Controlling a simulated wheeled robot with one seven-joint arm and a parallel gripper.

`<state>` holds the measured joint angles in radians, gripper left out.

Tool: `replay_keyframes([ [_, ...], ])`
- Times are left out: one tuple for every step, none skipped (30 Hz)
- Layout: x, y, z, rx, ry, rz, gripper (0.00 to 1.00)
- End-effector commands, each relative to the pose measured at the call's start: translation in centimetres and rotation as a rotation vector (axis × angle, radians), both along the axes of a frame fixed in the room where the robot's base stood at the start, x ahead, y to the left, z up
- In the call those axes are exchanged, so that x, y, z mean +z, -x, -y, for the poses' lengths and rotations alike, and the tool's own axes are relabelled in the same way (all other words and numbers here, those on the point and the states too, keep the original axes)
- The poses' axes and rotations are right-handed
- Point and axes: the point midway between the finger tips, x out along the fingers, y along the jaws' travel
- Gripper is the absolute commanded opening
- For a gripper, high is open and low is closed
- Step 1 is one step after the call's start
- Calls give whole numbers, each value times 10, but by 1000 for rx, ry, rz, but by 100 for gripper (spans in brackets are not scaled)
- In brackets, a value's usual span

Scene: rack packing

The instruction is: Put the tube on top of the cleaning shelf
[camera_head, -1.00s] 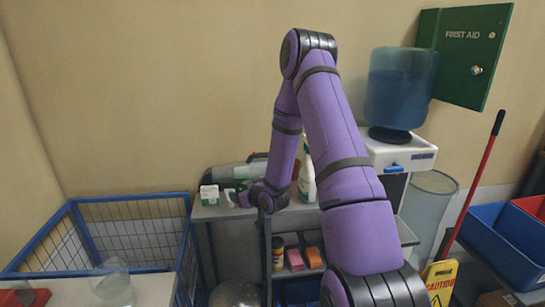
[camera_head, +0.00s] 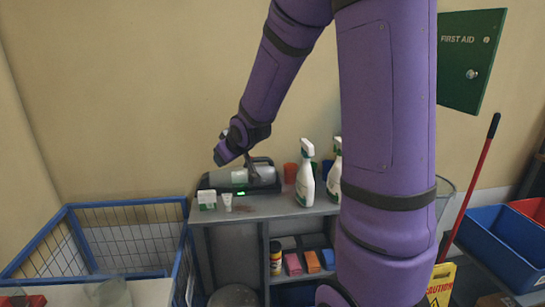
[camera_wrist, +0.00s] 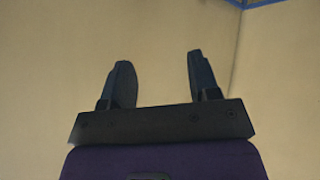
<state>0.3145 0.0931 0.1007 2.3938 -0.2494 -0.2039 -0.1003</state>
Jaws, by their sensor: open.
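A small white tube (camera_head: 227,202) stands upright on the top board of the grey cleaning shelf (camera_head: 265,209), near its left front part, beside a small white and green box (camera_head: 207,198). In the head view my wrist is above and behind the tube, in front of the wall, apart from the tube. The fingers are hard to make out there. The tube is not in the wrist view.
A grey appliance (camera_head: 240,178) lies at the back of the shelf top. A blue-rimmed wire basket (camera_head: 125,203) is at the left. My arm hides part of the right side.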

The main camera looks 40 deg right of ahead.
Motion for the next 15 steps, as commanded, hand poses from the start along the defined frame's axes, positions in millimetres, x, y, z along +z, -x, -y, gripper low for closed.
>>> replay_keyframes([
  [12, 8, -6, -5, 1, -8, 56],
  [17, 14, -8, -10, 0, -18, 56],
  [24, 21, -12, -18, -2, -31, 56],
  [29, 27, -14, -22, -2, -40, 56],
  [34, 33, -17, -27, -5, -48, 56],
  [41, 41, -21, -34, -8, -61, 56],
  [45, 47, -23, -40, -10, -69, 56],
  [50, 53, -26, -43, -12, -78, 56],
  [56, 61, -29, -50, -16, -90, 56],
  [60, 68, -32, -55, -19, -99, 56],
  [64, 75, -35, -59, -24, -108, 56],
  [69, 84, -38, -64, -29, -120, 56],
  [74, 91, -41, -69, -33, -128, 56],
  [77, 98, -44, -72, -37, -137, 56],
  [82, 107, -47, -78, -45, -148, 56],
])
